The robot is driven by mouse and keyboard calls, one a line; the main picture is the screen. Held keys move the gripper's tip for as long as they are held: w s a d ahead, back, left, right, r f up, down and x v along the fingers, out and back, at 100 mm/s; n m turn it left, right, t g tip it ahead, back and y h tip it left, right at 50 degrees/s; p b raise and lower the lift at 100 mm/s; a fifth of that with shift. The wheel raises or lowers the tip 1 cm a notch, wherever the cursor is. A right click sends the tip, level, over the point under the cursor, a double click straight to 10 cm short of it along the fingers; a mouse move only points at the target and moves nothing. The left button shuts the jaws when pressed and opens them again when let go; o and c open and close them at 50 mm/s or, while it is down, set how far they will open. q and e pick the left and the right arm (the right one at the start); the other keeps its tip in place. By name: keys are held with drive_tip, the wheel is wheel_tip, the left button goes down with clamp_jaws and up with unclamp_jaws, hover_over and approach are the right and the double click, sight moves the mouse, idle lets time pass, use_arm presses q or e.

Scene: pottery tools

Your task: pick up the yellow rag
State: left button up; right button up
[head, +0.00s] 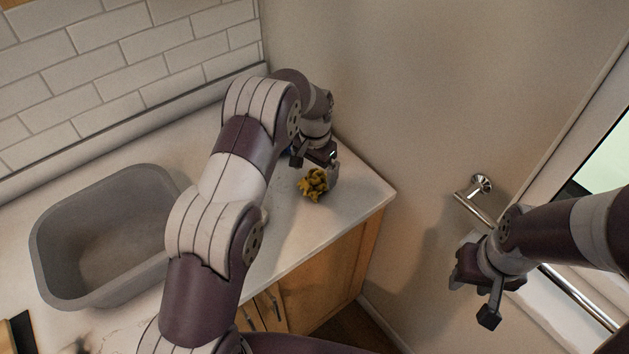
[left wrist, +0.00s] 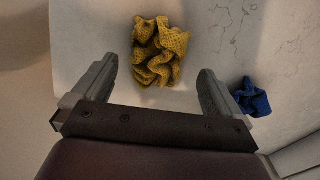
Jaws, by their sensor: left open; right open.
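The yellow rag (head: 314,184) lies crumpled on the white counter near its right end in the head view. My left gripper (head: 318,160) is just above and behind it, pointing down. In the left wrist view the yellow rag (left wrist: 160,52) shows beyond the fingertips, roughly centred between the two open fingers of my left gripper (left wrist: 152,75). The fingers hold nothing. My right gripper (head: 470,290) is open and empty, off to the right of the counter, in front of the wall rail.
A blue rag (left wrist: 251,97) lies right of the left gripper in the left wrist view. A grey basin (head: 48,262) stands on the counter (head: 285,245) at left. A metal rail (head: 575,298) runs along the right wall. Bare counter surrounds the yellow rag.

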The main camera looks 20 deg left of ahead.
sight(315, 178)
use_arm(q)
drive_tip(key=shift+s+d+f+p, duration=0.15)
drive_tip(key=shift+s+d+f, duration=0.1)
drive_tip(key=shift+f, duration=0.25)
drive_tip(key=shift+s+d+f+p, duration=0.1)
drive_tip(key=shift+s+f+p, duration=0.1)
drive_tip(key=shift+f, duration=0.6)
drive_tip(key=shift+w+a+f, duration=0.2)
drive_tip(key=shift+w+a, duration=0.05)
drive_tip(key=c, duration=0.5)
drive_tip(key=shift+r, duration=0.1)
drive_tip(key=shift+c, duration=1.1)
drive_tip(key=shift+s+d, duration=0.15)
use_arm(e)
drive_tip(key=shift+s+d+r, duration=0.25)
drive_tip(key=shift+s+r, duration=0.05)
drive_tip(key=shift+r, duration=0.4)
drive_tip(key=shift+w+a, duration=0.1)
